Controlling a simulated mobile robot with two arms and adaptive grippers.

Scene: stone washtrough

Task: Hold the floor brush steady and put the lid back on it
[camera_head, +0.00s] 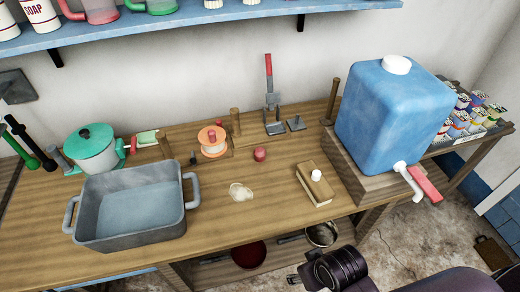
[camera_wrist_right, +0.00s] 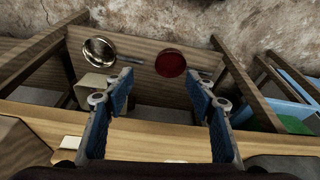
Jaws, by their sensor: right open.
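A wooden block with a pale lower layer and a white knob on top (camera_head: 315,185) lies on the bench (camera_head: 220,225), right of the middle; it may be the floor brush, but I cannot tell surely. A small red round piece (camera_head: 260,154) sits behind it; I cannot tell whether it is the lid. My right gripper (camera_wrist_right: 164,85) is open and empty, its blue-padded fingers spread over the bench's front edge and lower shelf. My dark right arm shows at the bottom of the head view. My left gripper is not in view.
A grey basin (camera_head: 128,240) and a green-lidded pot (camera_head: 95,155) stand at left. A blue water container (camera_head: 390,115) stands on a wooden box at right. A pale patch (camera_head: 240,192) lies mid-bench. A red bowl (camera_wrist_right: 171,62) and pan (camera_wrist_right: 99,50) are below.

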